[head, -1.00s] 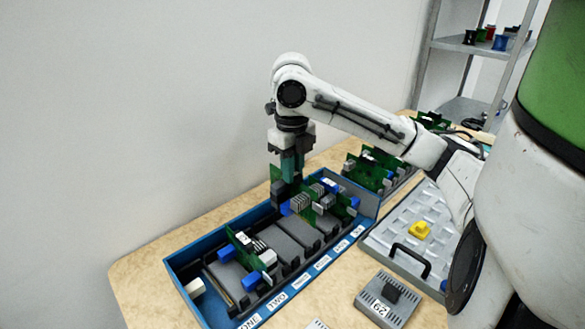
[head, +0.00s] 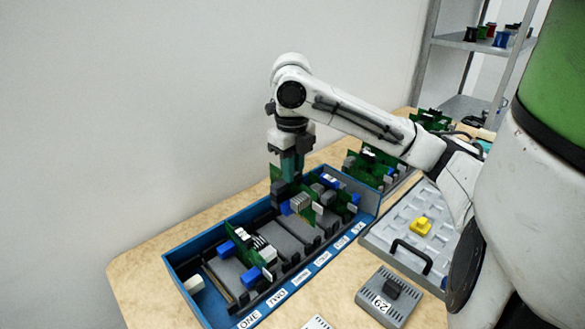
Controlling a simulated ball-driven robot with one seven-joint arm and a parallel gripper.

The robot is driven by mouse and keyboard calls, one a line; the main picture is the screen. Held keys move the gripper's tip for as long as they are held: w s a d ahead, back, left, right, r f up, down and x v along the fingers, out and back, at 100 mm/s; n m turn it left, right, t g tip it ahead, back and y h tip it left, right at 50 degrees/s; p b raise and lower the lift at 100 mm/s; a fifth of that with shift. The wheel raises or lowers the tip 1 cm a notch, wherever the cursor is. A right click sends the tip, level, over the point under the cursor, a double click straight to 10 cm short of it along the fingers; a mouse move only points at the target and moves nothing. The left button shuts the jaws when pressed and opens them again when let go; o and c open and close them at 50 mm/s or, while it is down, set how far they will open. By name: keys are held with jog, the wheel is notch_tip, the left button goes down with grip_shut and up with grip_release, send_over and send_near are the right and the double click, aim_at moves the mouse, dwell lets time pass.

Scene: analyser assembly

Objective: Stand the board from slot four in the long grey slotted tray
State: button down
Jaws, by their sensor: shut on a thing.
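My gripper (head: 291,170) points down over the far part of the blue labelled box (head: 190,250). Its teal fingers are shut on the upper edge of an upright green board (head: 277,173), which carries a grey finned block and blue parts. The board stands around the middle labels, near FOUR; whether its lower edge is in a slot or clear of it is hidden. A long grey tray (head: 404,181) lies behind the box to the right and bears several upright green boards (head: 367,168). Its slots are mostly hidden.
Another board (head: 240,252) stands near labels ONE and TWO, and more (head: 345,197) near the far end. A grey case (head: 431,259) with a yellow piece (head: 421,225) lies right of the box. A grey unit marked 29 (head: 386,299) is in front.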

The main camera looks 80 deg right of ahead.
aim_at(295, 194)
jog(key=shift+f+b, duration=3.4)
jog(key=shift+f, duration=0.95)
dwell(2.2)
jog(key=c, duration=1)
grip_release()
jog(key=shift+o, duration=0.8)
jog(key=shift+r, duration=0.2)
